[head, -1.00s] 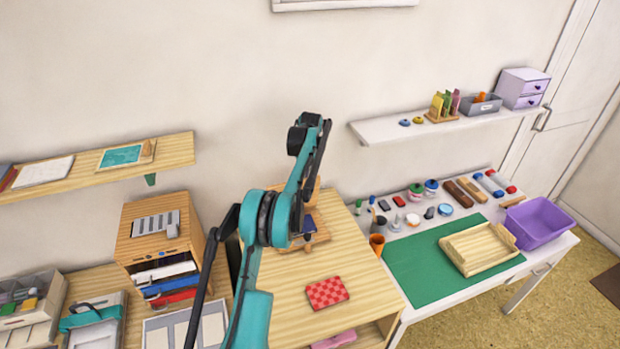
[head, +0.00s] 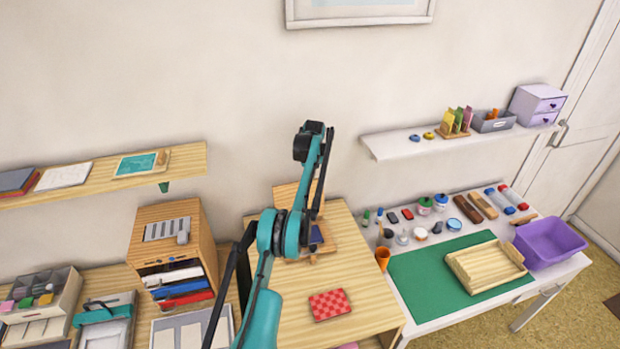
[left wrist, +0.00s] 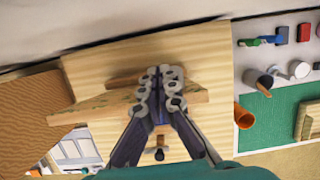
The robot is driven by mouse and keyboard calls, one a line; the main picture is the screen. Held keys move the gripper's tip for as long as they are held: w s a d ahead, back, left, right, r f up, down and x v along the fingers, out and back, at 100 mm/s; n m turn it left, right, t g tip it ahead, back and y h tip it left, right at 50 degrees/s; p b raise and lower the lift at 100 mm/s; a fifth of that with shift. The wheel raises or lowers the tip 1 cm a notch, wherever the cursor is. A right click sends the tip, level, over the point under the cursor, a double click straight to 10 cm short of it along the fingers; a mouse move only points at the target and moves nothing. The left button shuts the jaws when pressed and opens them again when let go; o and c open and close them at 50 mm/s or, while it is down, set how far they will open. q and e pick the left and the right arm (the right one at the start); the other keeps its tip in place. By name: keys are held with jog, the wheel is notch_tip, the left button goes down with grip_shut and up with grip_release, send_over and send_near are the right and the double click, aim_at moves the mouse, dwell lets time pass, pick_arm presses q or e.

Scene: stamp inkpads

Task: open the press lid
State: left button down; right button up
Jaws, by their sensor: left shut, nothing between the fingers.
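The wooden press stands on the light wood table behind my left arm in the head view. Its base (head: 327,246) lies flat with a dark blue pad (head: 317,234) on it. A wooden panel that looks like its lid (head: 285,194) stands raised at the back, partly hidden by my arm. In the left wrist view my left gripper (left wrist: 158,78) is shut and empty over the press, its fingers covering the middle of the wooden panel (left wrist: 92,109). Whether the fingers touch it I cannot tell. My right gripper is not in view.
A red checked pad (head: 330,304) lies in front of the press. A wooden cabinet (head: 175,213) stands to the left. To the right are an orange cup (head: 383,258), a green mat (head: 420,275), a wooden tray (head: 487,267) and a purple bin (head: 550,242). The table around the checked pad is clear.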

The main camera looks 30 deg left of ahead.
pick_arm(q)
jog(key=v, duration=1.2)
